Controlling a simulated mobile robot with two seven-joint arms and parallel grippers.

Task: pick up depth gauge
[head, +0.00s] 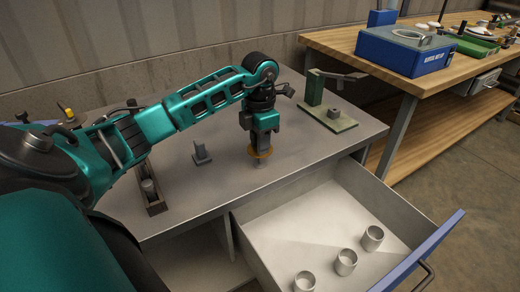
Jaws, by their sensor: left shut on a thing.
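My left gripper (263,143) points down over the grey bench top, right of the bench's middle. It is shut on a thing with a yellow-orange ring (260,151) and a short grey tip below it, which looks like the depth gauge. The gripper hides its upper part. I cannot tell whether its tip touches the bench top. My right gripper is not in view.
A green fixture (314,88) stands on a base at the bench's back right. A small grey stand (202,156) and a narrow dark tray (157,207) are left of the gripper. The open drawer (270,221) holds three metal cups (346,262). A wooden workbench (350,38) stands at right.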

